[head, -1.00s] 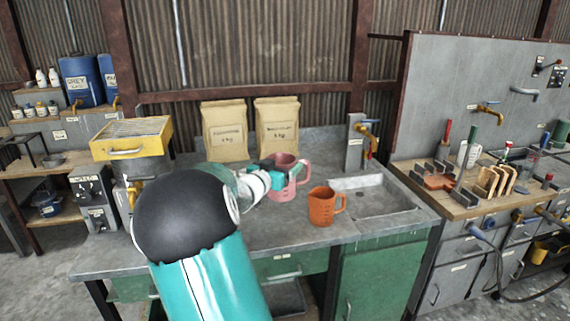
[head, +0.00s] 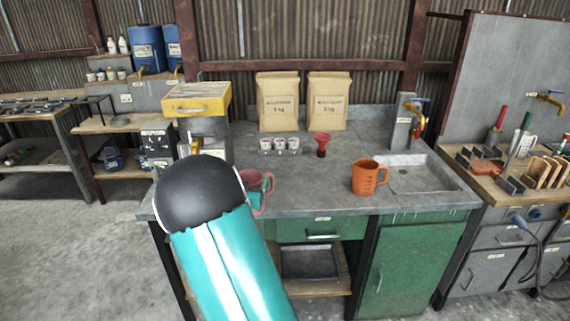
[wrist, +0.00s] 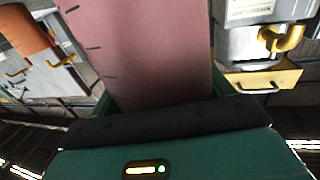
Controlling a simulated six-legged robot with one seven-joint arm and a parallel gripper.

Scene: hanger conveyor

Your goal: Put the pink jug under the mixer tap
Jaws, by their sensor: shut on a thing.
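The pink jug (head: 258,182) is in my gripper (head: 257,202), near the bench's front edge in the head view and partly hidden by my arm. The jug (wrist: 140,50) fills the upper middle of the wrist view, with dark scale marks, between the jaws. A brass tap (head: 418,120) with blue and red parts stands on a grey post by the sink at right. Another yellow tap (head: 197,147) is on the machine under a yellow hopper, left of the jug; it also shows in the wrist view (wrist: 285,38). I cannot read which is the mixer tap.
An orange jug (head: 367,177) stands left of the sink basin (head: 415,175). A red funnel (head: 322,142) and a rack of small cups (head: 279,146) stand behind the pink jug. Two paper sacks (head: 277,100) are at the back. The middle of the bench is clear.

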